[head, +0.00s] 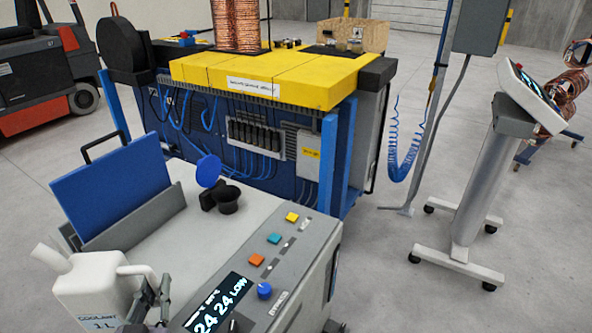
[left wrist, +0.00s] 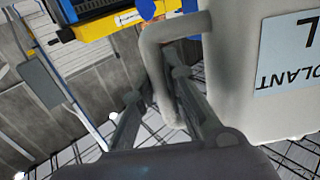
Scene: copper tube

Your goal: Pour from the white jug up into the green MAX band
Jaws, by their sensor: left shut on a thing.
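The white jug (head: 88,284), labelled COOLANT 1L, is at the lower left of the head view, about upright, its spout (head: 50,257) pointing up and left. Its lower part is cut off, so I cannot tell whether it rests on anything. My left gripper (head: 153,294) is shut on the jug's handle (head: 141,271). In the left wrist view the fingers (left wrist: 158,88) meet at the handle (left wrist: 153,50) beside the jug body (left wrist: 245,85). A black filler neck (head: 226,200) with its blue cap (head: 208,171) raised stands on the grey machine. I cannot see a green MAX band.
The grey machine top (head: 165,233) has free room between jug and filler. A blue panel (head: 112,190) stands in a grey holder at its left. The display (head: 222,305) reads 24 24 LOW. Buttons line the right edge. A yellow-topped machine (head: 270,80) stands behind.

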